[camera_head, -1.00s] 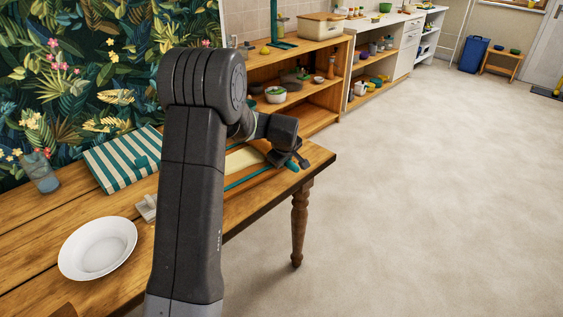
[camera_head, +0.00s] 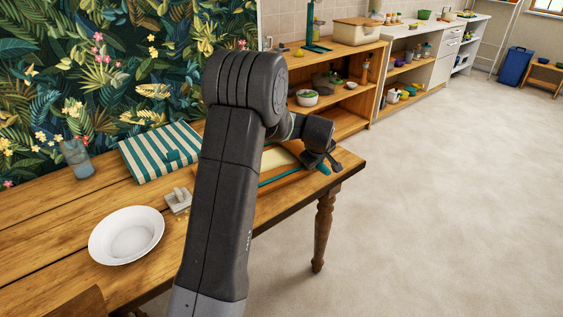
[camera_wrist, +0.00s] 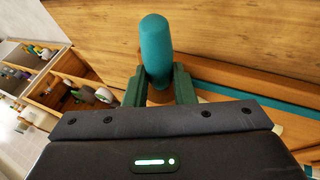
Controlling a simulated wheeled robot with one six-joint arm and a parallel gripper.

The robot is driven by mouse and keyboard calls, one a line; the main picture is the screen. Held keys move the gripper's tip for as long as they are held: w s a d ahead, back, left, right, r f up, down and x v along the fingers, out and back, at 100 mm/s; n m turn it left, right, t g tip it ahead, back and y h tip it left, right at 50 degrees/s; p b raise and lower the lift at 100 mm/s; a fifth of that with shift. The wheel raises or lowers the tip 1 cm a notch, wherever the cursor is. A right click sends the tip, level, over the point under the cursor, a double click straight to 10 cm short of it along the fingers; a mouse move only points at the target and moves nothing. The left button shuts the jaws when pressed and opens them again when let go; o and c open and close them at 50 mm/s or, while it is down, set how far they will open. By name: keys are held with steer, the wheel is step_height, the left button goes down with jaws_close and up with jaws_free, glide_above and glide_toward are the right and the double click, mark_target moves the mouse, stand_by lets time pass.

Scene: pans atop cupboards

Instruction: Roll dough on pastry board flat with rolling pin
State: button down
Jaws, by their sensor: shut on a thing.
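My gripper (camera_wrist: 158,88) is shut on the teal handle of the rolling pin (camera_wrist: 156,42), which sticks out between the two fingers in the wrist view. In the head view my gripper (camera_head: 318,163) is over the right end of the table, with a bit of teal handle (camera_head: 324,169) showing below it. The pastry board (camera_head: 285,175) lies there, wooden with a teal strip, partly behind my arm. The pale dough (camera_head: 277,158) shows on it as a light, flat-looking patch. Most of the pin's roller is hidden.
On the wooden table (camera_head: 60,215) are a white plate (camera_head: 127,235), a striped teal-and-white cloth (camera_head: 162,150), a blue glass (camera_head: 76,158) and a small pale item (camera_head: 178,201). Shelves (camera_head: 345,95) with bowls stand behind the table. The floor at right is clear.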

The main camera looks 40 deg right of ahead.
steer(key=shift+w+a+b, duration=0.1)
steer(key=shift+a+b, duration=1.9)
steer(key=shift+a, duration=4.95)
steer(key=shift+a+f+b, duration=0.1)
steer(key=shift+a+b, duration=0.85)
steer(key=shift+a, duration=0.85)
steer(key=shift+a+b, duration=0.95)
steer(key=shift+a, duration=1.05)
steer(key=shift+d, duration=0.1)
steer(key=shift+d+r+p, duration=0.25)
steer(key=shift+d+p, duration=0.4)
steer(key=shift+d, duration=0.05)
steer(key=shift+d+p, duration=2.15)
steer(key=shift+d, duration=1.75)
steer(key=shift+d+f+p, duration=0.15)
steer(key=shift+d+p, duration=0.65)
steer(key=shift+d, duration=5.85)
